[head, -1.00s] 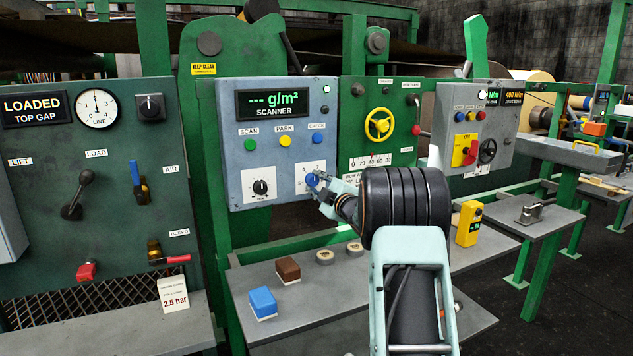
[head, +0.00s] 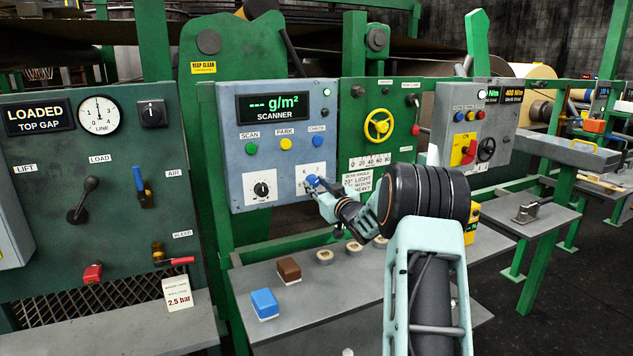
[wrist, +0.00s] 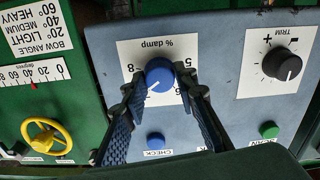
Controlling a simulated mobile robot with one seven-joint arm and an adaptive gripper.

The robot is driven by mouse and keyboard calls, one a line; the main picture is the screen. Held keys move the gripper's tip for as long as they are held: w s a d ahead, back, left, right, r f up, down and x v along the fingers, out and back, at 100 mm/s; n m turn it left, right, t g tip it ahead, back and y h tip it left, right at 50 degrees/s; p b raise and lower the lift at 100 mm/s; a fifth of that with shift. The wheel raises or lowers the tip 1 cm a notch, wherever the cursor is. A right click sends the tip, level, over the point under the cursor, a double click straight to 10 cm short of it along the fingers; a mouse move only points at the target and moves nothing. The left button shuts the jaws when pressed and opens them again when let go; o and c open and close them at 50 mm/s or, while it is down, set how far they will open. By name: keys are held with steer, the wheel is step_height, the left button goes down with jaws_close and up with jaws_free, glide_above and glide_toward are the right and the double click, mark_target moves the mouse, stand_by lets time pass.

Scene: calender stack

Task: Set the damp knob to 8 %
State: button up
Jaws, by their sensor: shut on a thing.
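The blue damp knob (wrist: 159,74) sits on a white scale plate (wrist: 182,50) marked "% damp", upside down in the wrist view. Its white pointer line slants to the lower left there, toward the 7 side; the 8 (wrist: 130,68) shows at the left, and the 5 and 6 are partly covered at the right. My gripper (wrist: 162,88) has one finger on each side of the knob and is shut on it. In the head view the knob (head: 312,181) is at the lower right of the scanner panel (head: 245,160), with my gripper (head: 316,186) at it.
The black trim knob (head: 262,190) is left of the damp knob. Scan, park and check buttons (head: 285,144) are above. A yellow handwheel (head: 379,125) stands to the right. A shelf (head: 340,300) below holds a blue block (head: 264,304) and a brown block (head: 288,269).

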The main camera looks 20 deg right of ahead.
steer(key=m+p, duration=0.2)
steer(key=m, duration=0.3)
steer(key=shift+r+m, duration=0.15)
steer(key=shift+m, duration=0.15)
steer(key=shift+m+p, duration=1.1)
steer(key=shift+m, duration=1)
steer(key=o, duration=1.2)
steer(key=shift+c, duration=0.2)
steer(key=s, duration=1.2)
steer(key=shift+d, duration=0.2)
steer(key=shift+a, duration=0.15)
